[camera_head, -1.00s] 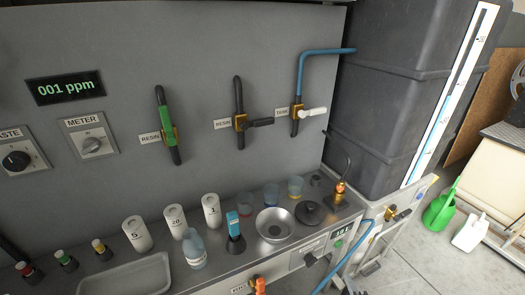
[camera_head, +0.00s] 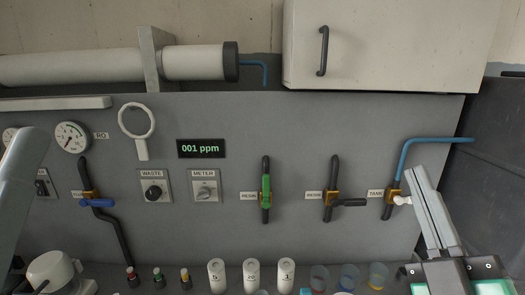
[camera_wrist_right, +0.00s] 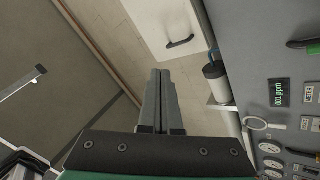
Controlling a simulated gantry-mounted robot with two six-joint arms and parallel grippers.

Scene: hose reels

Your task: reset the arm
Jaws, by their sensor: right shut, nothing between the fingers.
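My right gripper (camera_head: 417,172) rises from the bottom right of the head view, its two grey fingers together with nothing between them. In that view it stands in front of the panel, just right of the white-handled TANK valve (camera_head: 393,197). I cannot tell how far it is from the panel. The right wrist view also shows the shut fingers (camera_wrist_right: 161,75) pointing toward the wall and white cabinet. Pale links of my left arm show at the left edge of the head view, but the left gripper is not visible.
A white cabinet (camera_head: 400,45) hangs above the grey panel (camera_head: 300,130). A dark tank (camera_head: 500,165) stands at the right. Several white bottles (camera_head: 251,275) and coloured cups line the bench. The display (camera_head: 201,148) reads 001 ppm.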

